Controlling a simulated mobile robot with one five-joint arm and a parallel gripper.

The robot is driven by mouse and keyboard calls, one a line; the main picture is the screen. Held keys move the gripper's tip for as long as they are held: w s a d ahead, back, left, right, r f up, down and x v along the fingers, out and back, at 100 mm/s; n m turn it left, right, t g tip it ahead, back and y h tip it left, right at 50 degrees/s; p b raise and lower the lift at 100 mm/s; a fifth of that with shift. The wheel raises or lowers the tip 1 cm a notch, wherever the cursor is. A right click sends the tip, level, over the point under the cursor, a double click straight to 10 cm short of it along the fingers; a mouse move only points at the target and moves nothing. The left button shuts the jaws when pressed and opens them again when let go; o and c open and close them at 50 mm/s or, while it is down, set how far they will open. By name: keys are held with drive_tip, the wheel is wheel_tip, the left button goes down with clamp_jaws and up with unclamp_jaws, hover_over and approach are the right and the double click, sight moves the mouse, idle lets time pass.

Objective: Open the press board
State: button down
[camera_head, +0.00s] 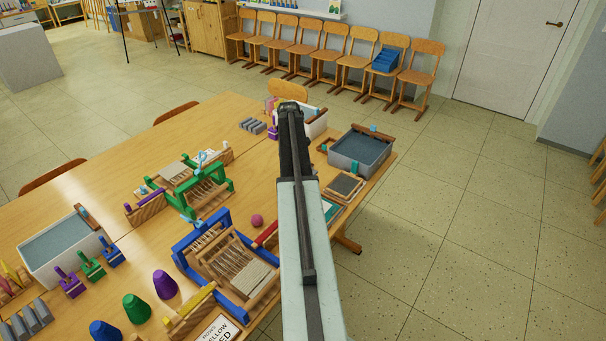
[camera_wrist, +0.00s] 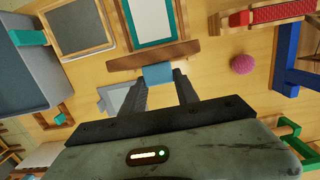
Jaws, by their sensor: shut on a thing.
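In the wrist view the press board's teal-edged base (camera_wrist: 133,8) lies on the table with a white sheet on it. A brown wooden board (camera_wrist: 150,55) shows almost edge-on in front of that base, with a blue tab (camera_wrist: 158,73) on its near side. It looks raised, but its angle is hard to tell. My gripper (camera_wrist: 161,78) is shut on the blue tab. In the head view only a teal corner of the press board (camera_head: 331,210) shows right of my arm; the board, tab and fingertips are hidden.
A grey tub (camera_head: 361,150) and a framed screen (camera_head: 345,186) stand right of my arm. A blue loom (camera_head: 190,268), a pink ball (camera_head: 257,220) and a green loom (camera_head: 222,172) are left of it. The floor right of the table is clear.

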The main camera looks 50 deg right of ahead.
drive_tip(key=shift+w+a+f+g+b, duration=0.1)
drive_tip(key=shift+w+f+g+b, duration=0.15)
drive_tip(key=shift+w+g+b, duration=0.35)
drive_tip(key=shift+w+d+f+g+b, duration=0.1)
drive_tip(key=shift+w+f+g+b, duration=0.25)
drive_tip(key=shift+w+g, duration=0.35)
drive_tip(key=shift+w+a+f+g+b, duration=0.1)
drive_tip(key=shift+w+f+g+b, duration=0.05)
drive_tip(key=shift+w+g+b, duration=0.45)
drive_tip(key=c, duration=0.9)
unclamp_jaws()
drive_tip(key=shift+w, duration=0.1)
drive_tip(key=shift+r, duration=0.1)
